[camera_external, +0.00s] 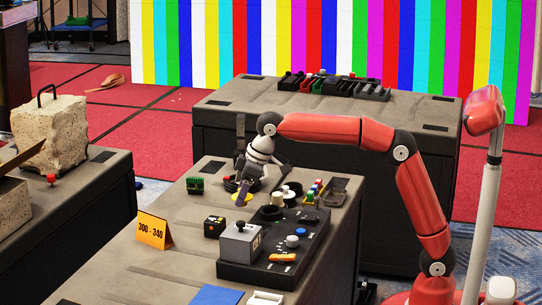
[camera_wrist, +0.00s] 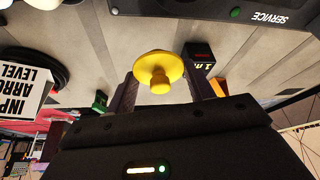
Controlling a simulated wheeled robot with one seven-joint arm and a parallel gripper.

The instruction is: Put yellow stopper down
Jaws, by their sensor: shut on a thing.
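The yellow stopper (camera_wrist: 160,70) is between the two fingertips of my gripper (camera_wrist: 160,92) in the wrist view. It has a round disc and a smaller knob that points toward the camera. My gripper is shut on it. I cannot tell whether the stopper touches the tabletop.
A black control panel (camera_external: 262,270) with a grey joystick box (camera_external: 240,243) stands to the right. A small black box (camera_external: 214,227), an orange sign (camera_external: 154,231) and a green part (camera_external: 195,186) stand nearby.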

